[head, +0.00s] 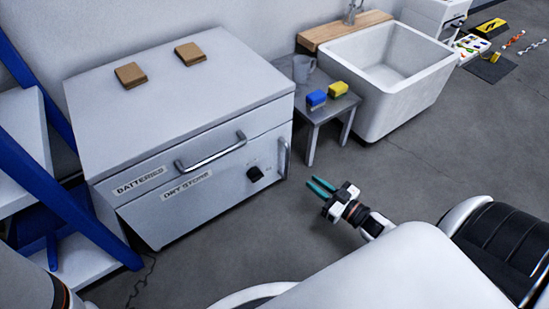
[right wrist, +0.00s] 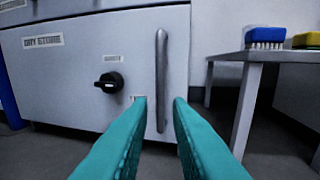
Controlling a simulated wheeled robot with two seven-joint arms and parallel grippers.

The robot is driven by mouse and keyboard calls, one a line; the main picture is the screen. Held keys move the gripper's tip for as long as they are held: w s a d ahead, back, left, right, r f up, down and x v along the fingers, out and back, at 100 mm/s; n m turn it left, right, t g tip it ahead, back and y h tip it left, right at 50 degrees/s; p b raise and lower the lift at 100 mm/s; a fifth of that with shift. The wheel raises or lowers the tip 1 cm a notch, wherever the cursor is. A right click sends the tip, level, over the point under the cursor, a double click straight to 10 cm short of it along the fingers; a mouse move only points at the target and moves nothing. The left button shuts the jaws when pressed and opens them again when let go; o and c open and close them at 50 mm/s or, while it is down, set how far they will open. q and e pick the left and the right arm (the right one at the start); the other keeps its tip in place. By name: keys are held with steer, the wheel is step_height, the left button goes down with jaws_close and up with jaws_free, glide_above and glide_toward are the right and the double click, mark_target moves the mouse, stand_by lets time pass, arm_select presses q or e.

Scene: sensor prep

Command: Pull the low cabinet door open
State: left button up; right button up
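The low cabinet door (head: 215,205) is the light grey front panel labelled DRY STORE, under a drawer labelled BATTERIES. It looks shut, and it also shows in the right wrist view (right wrist: 75,75). Its upright metal handle (head: 285,157) is at the door's right edge; in the right wrist view the handle (right wrist: 161,75) lies between my fingertips in the picture. A black knob (head: 255,174) is left of the handle. My right gripper (head: 318,187) is open and empty, with teal fingers (right wrist: 160,102) pointing at the handle, short of it. My left gripper is not in view.
A blue-framed rack (head: 75,215) stands left. The floor before the door is clear.

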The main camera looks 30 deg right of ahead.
steer(key=b, duration=0.6)
glide_above(286, 176)
steer(key=shift+d+f, duration=0.1)
steer(key=shift+d, duration=0.15)
steer(key=shift+w, duration=0.3)
jaws_close()
